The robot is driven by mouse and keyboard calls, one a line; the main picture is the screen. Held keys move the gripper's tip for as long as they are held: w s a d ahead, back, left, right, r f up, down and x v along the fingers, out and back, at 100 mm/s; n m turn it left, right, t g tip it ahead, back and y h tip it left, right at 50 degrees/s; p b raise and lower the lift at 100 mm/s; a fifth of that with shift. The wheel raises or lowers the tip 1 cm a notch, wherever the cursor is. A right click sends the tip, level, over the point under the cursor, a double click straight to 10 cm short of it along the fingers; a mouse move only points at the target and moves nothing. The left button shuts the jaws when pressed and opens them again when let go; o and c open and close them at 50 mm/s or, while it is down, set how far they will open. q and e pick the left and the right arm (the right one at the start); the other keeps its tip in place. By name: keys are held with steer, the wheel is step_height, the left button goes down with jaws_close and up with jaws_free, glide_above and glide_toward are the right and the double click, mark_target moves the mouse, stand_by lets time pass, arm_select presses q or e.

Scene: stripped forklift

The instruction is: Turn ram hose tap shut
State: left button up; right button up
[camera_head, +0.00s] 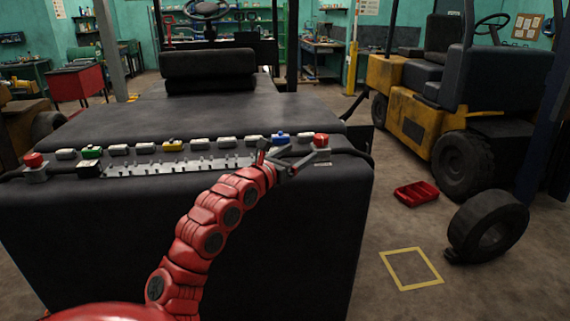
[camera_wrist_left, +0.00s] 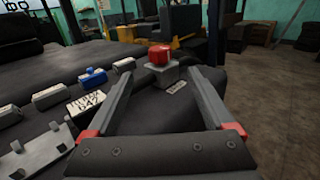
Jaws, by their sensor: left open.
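A red knob on a grey block (camera_head: 321,141) sits at the right end of the black forklift body's top, with a dark hose beside it. It also shows in the left wrist view (camera_wrist_left: 160,55), with a small label in front that I cannot read. A similar red knob (camera_head: 34,160) on a grey block is at the left end. No readable label tells me which one is the ram hose tap. My left gripper (camera_head: 294,152) is open and empty, its fingers pointing toward the right knob, which appears between and just beyond the fingertips (camera_wrist_left: 163,74). My right gripper is not in view.
A row of small white, green, yellow and blue blocks (camera_head: 172,146) lines the top behind a grey slotted rack (camera_head: 180,166). On the floor at right are a red tray (camera_head: 416,193), a loose tyre (camera_head: 489,228) and a yellow square (camera_head: 411,269). A yellow forklift (camera_head: 425,125) stands behind.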

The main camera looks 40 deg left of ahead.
arm_select(q)
steer(key=shift+s+d+b, duration=0.15)
steer(key=shift+s+b, duration=0.15)
steer(key=shift+s, duration=2.25)
